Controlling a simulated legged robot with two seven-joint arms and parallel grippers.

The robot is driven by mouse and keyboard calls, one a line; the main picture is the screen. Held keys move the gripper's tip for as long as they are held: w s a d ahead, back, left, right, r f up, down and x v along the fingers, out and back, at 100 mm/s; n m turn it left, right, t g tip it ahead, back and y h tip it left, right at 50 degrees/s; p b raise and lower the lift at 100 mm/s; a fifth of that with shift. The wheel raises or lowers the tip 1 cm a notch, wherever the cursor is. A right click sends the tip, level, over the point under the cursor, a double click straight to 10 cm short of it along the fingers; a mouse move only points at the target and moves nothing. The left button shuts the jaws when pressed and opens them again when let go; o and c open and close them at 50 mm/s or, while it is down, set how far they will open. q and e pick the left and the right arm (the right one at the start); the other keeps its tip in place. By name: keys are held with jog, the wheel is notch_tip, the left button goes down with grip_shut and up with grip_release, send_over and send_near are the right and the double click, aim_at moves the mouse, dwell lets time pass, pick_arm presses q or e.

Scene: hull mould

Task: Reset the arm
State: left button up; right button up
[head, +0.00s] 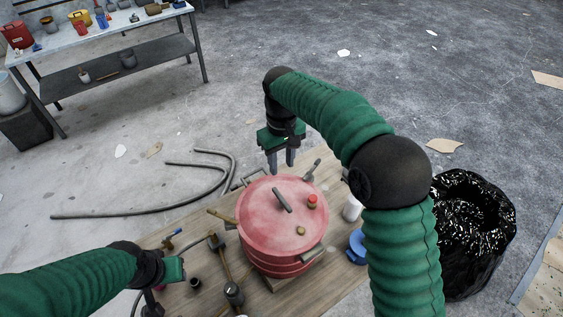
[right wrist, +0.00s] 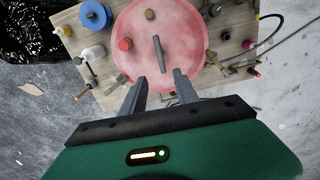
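My right arm, sleeved in green, reaches across the head view and bends down over the far edge of the wooden table. The right gripper (head: 281,163) points down with its two grey fingers apart and nothing between them. In the right wrist view the gripper (right wrist: 160,82) hangs by the rim of a red round lidded vessel (head: 265,222), also seen there (right wrist: 150,25). My left gripper (head: 173,272) is low at the left, near the table's left edge; its fingers are not clear.
The wooden table (head: 185,295) holds a blue spool (head: 357,246), a white bottle (head: 352,208) and several small tools. A black bag-lined bin (head: 470,235) stands to the right. Bent pipes (head: 130,216) lie on the floor at left. A workbench (head: 110,45) stands behind; open floor lies beyond.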

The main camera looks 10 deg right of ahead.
jog(key=shift+r, duration=0.45)
jog(key=s+d+f+m+t+b, duration=0.1)
jog(key=s+d+f+m+b, duration=0.1)
jog(key=s+d+f, duration=0.2)
jog(key=s+d+f+m+t+b, duration=0.1)
jog(key=s+d+f+m+b, duration=0.1)
jog(key=s+f, duration=0.9)
jog(key=s+d+b, duration=0.1)
jog(key=s+d, duration=0.1)
jog(key=s, duration=0.4)
jog(key=shift+s+d+t, duration=0.3)
jog(key=shift+s, duration=0.05)
jog(key=shift+w+a+f, duration=0.1)
jog(key=shift+w+f, duration=0.05)
jog(key=shift+s, duration=0.2)
dwell(1.8)
